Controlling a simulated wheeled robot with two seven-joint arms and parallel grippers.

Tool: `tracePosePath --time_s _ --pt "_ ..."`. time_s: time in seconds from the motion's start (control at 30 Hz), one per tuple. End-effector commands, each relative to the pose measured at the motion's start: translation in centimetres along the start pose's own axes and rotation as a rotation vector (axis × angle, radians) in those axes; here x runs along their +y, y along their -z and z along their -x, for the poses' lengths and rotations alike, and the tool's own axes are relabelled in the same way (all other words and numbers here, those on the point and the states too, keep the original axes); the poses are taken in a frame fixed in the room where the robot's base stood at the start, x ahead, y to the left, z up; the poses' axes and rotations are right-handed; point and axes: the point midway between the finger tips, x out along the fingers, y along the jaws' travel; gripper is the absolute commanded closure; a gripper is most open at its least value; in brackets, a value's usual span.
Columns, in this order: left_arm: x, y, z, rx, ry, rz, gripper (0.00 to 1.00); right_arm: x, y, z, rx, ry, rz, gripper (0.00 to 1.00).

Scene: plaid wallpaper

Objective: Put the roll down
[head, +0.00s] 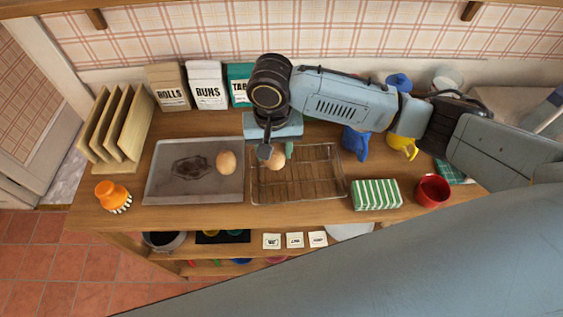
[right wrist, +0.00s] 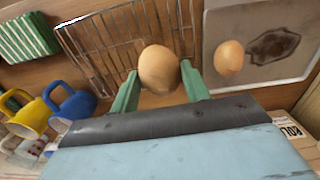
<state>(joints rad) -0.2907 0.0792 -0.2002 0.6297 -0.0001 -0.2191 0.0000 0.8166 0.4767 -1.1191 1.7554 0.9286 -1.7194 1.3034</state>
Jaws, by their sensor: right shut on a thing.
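A round brown roll (head: 275,158) is between the green fingers of my right gripper (head: 277,151), over the left part of the wire rack (head: 318,177). The right wrist view shows this roll (right wrist: 159,69) held between both fingertips, with the rack (right wrist: 108,45) behind it. I cannot tell whether its underside touches the wires. A second roll (head: 227,162) lies on the right side of the grey baking tray (head: 170,192), beside a dark stain. My left gripper is not in view.
Right of the rack are a green striped cloth (head: 376,194), a red cup (head: 433,190), and blue (head: 355,143) and yellow (head: 402,146) mugs. Paper bags (head: 207,87) stand at the back left. The rack's right side is empty.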

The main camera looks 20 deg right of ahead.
Motion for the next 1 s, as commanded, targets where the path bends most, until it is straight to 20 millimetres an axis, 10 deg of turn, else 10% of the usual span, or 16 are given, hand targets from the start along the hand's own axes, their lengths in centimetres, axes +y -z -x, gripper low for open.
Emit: tracePosePath --time_s 0.5,0.87,0.9,1.0 --pt "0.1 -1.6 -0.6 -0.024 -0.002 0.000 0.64 0.1 0.0 -5.9 0.001 0.000 0.002 0.77" --pt "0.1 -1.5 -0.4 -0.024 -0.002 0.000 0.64 0.0 0.0 -6.2 0.000 0.001 0.001 0.77" --pt "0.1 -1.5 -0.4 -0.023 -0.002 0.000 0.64 0.0 0.0 -6.2 0.001 0.001 0.002 0.49" --pt "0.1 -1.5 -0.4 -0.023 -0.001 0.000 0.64 0.0 0.0 -6.2 0.001 0.001 0.002 0.36"
